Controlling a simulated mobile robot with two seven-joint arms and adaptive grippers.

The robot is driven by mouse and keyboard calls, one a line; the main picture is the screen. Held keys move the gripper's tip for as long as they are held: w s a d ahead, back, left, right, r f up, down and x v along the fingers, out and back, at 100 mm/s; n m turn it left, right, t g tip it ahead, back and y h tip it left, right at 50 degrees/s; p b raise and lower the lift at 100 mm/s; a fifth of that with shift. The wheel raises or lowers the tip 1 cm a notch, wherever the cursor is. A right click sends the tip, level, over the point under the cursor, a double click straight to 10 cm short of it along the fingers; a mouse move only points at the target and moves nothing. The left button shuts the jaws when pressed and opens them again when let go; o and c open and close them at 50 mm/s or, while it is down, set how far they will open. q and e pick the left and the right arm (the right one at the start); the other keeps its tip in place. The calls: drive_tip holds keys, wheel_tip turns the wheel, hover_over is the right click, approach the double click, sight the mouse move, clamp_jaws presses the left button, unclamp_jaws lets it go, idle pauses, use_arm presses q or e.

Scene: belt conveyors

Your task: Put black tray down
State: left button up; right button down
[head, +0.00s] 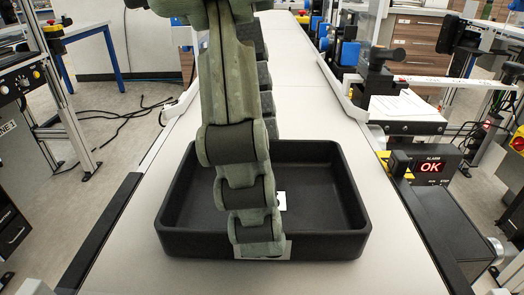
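The black tray (345,215) is a shallow open box, upright and level over the pale conveyor belt (130,268). I cannot tell whether it rests on the belt or hangs just above it. Grey-green jointed links of mine come down from the top middle across the tray. Their lowest segment, a gripper part (258,238), overlaps a white label on the tray's near wall. A darker segmented part behind them ends near the far rim. I cannot tell which arm this is, or whether its fingers grip the wall. The tray's inside looks empty apart from a white patch.
Dark side rails (103,235) edge the belt. At the right stands a box with a red "OK" display (431,167), near a stand with white paper (401,106). The belt beyond the tray looks clear. Cables lie on the floor at left.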

use_arm(q)
drive_tip(key=shift+f, duration=0.1)
drive_tip(key=o, duration=1)
use_arm(e)
drive_tip(key=shift+r, duration=0.25)
drive_tip(key=shift+r, duration=0.1)
